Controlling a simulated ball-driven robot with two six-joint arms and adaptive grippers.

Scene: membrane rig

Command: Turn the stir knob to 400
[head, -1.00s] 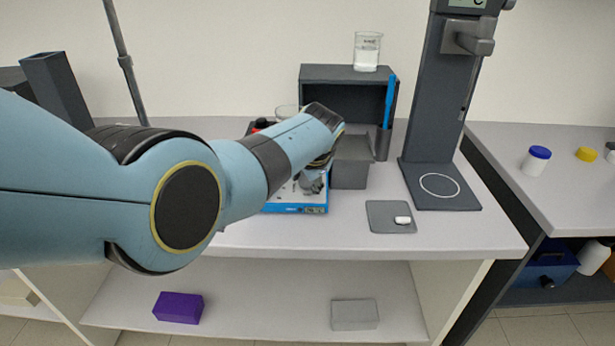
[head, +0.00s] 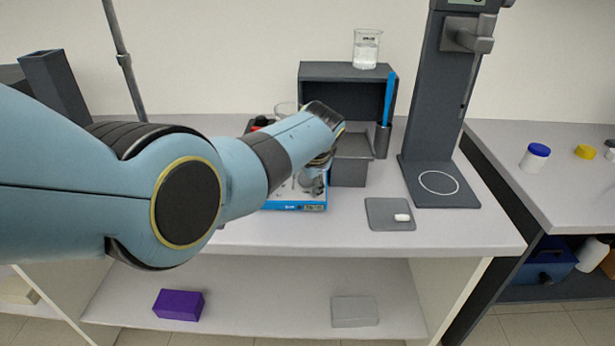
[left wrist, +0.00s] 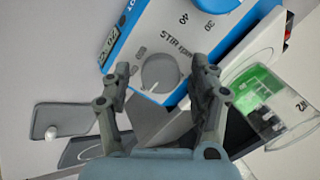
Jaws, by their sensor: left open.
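The stir knob (left wrist: 160,72) is a round pale grey dial on the white and blue face of the stirrer (left wrist: 168,35), under printed "STIR" lettering. It sits ahead of and between the fingers of my left gripper (left wrist: 160,82) in the left wrist view. The gripper is open, one finger on each side of the knob; I cannot tell whether either touches it. In the head view the stirrer (head: 295,205) shows its blue front with a small display, and my left arm hides most of its top, including the knob. My right gripper is not in view.
A dark box (head: 348,172) stands right of the stirrer. A grey mat (head: 385,222) holds a white stir bar (head: 402,217). A dark stand (head: 440,180) rises further right. In the left wrist view a beaker with green contents (left wrist: 262,95) is close to the right finger.

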